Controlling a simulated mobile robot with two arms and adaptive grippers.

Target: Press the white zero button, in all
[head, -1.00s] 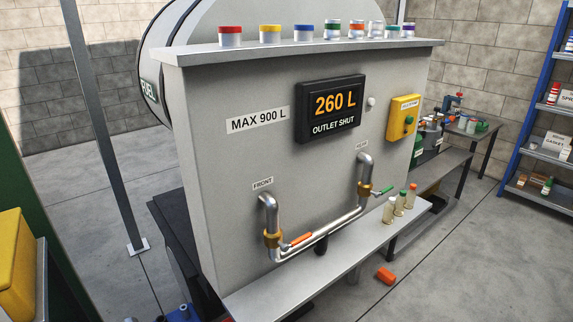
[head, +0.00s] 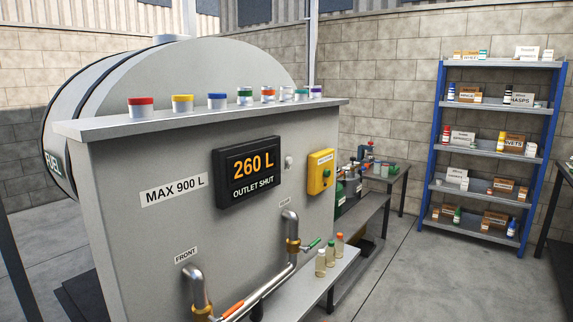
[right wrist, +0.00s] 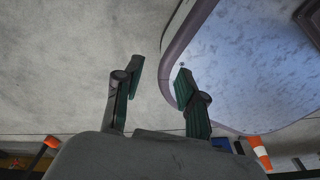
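A small round white button (head: 289,162) sits on the grey panel, just right of the black display (head: 248,171). The display reads 260 L, OUTLET SHUT. A yellow box with a green button (head: 321,172) is further right on the panel. Neither of my grippers shows in the head view. My right gripper (right wrist: 159,66) shows in the right wrist view, fingers apart with nothing between them. The white button cannot be made out in that view.
Jars with coloured lids (head: 217,102) line the ledge (head: 190,118) above the panel. Bent pipes (head: 292,245) with an orange and a green lever stick out below. Small bottles (head: 331,254) stand on a low shelf. Open floor (head: 400,285) lies right, before a blue rack (head: 440,150).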

